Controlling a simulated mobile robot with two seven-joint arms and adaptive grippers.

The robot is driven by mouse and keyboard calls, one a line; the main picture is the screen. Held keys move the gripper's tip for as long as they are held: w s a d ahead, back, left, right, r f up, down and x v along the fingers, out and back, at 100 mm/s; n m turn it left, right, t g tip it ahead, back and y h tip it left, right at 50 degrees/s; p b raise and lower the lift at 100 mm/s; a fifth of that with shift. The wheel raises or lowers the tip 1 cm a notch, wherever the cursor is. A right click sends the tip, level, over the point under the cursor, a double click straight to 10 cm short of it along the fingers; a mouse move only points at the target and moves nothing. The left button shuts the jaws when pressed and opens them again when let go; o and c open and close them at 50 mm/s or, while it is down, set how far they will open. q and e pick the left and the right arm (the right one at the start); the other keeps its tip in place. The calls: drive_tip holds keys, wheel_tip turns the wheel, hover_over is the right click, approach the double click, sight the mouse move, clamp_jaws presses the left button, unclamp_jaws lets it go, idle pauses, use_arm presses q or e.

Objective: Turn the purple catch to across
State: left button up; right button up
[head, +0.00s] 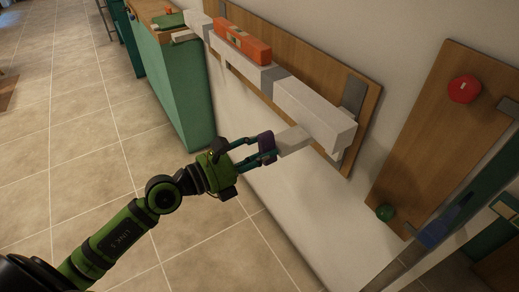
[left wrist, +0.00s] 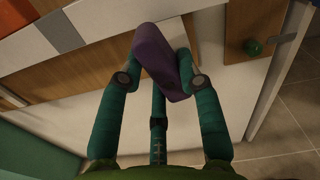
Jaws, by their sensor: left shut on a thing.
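The purple catch (head: 267,146) sits at the end of a pale block below the white beam. My left gripper (head: 262,146) reaches it from the left and is shut on it. In the left wrist view the purple catch (left wrist: 158,58) is a long rounded bar, leaning with its lower end to the right. The teal fingers of my left gripper (left wrist: 160,62) stand on either side of it and partly cover it. How the catch is mounted is hidden behind it. My right gripper is not in view.
A white beam (head: 310,108) with an orange spirit level (head: 241,43) runs along a wooden board. A second board at right bears a red knob (head: 464,89) and a green knob (head: 385,212). A green cabinet (head: 178,95) stands at back left.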

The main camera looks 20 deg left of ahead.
use_arm(q)
drive_tip(key=shift+r+m, duration=0.1)
drive_tip(key=shift+m, duration=1.2)
drive_tip(key=o, duration=1.2)
drive_tip(key=shift+s+a, duration=0.25)
drive_tip(key=shift+s, duration=0.2)
drive_tip(key=v, duration=1.1)
